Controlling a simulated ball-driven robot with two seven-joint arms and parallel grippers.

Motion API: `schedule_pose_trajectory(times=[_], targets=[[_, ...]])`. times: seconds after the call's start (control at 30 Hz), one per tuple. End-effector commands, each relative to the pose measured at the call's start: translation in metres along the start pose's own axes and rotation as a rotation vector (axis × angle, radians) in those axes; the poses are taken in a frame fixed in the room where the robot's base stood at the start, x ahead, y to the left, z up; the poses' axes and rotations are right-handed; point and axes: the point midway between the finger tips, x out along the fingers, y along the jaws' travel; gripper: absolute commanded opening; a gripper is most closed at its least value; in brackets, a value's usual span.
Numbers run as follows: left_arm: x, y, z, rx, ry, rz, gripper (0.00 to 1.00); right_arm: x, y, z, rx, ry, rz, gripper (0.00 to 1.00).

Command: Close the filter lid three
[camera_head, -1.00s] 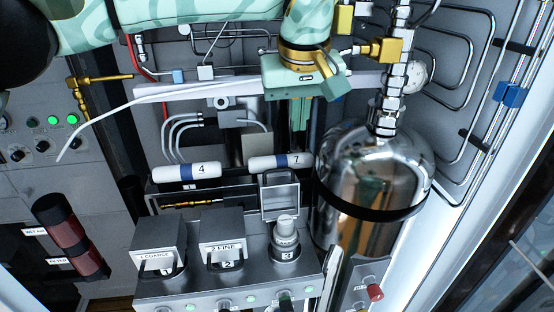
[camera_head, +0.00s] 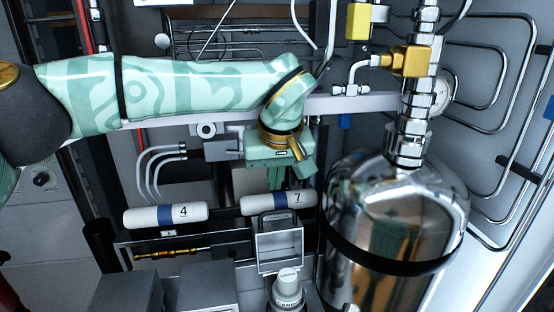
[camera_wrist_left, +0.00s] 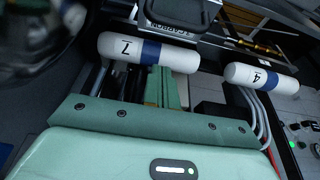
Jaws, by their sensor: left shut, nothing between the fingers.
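Filter lid three (camera_head: 279,243) stands open and raised behind the filter three cartridge (camera_head: 287,284), whose pale top is exposed. The lid also shows at the top of the left wrist view (camera_wrist_left: 172,16), with its lettering upside down. My left gripper (camera_head: 275,184) is above and behind the raised lid in the head view, close to the white canister marked 7 (camera_head: 255,205). Its green fingers (camera_wrist_left: 162,82) are together and empty, and point toward that canister in the wrist view. My right gripper is not in view.
Closed filter lids one (camera_head: 128,293) and two (camera_head: 207,286) sit left of the cartridge. A canister marked 4 (camera_head: 150,215) lies left of canister 7. A large shiny tank (camera_head: 385,205) stands close on the right. A grey rail (camera_head: 350,104) crosses behind my left arm.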

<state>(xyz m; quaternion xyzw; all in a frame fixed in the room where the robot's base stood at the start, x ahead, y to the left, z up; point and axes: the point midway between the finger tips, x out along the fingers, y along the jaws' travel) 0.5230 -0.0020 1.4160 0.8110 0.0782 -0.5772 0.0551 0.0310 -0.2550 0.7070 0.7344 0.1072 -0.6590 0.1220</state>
Motion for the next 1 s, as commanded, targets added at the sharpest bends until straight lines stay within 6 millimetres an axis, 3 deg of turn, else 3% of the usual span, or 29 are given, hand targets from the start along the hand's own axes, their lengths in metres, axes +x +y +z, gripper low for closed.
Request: schedule_pose_trajectory(times=[0.1,0.4,1.0], targets=[[0.024,0.0,0.001,-0.001,-0.004,0.0,0.0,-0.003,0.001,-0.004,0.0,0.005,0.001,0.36],[0.011,0.0,0.034,0.0,-0.001,0.001,0.0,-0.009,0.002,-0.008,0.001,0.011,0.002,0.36],[0.009,0.0,0.041,0.001,0.022,0.001,0.0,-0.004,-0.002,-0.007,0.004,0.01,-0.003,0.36]])
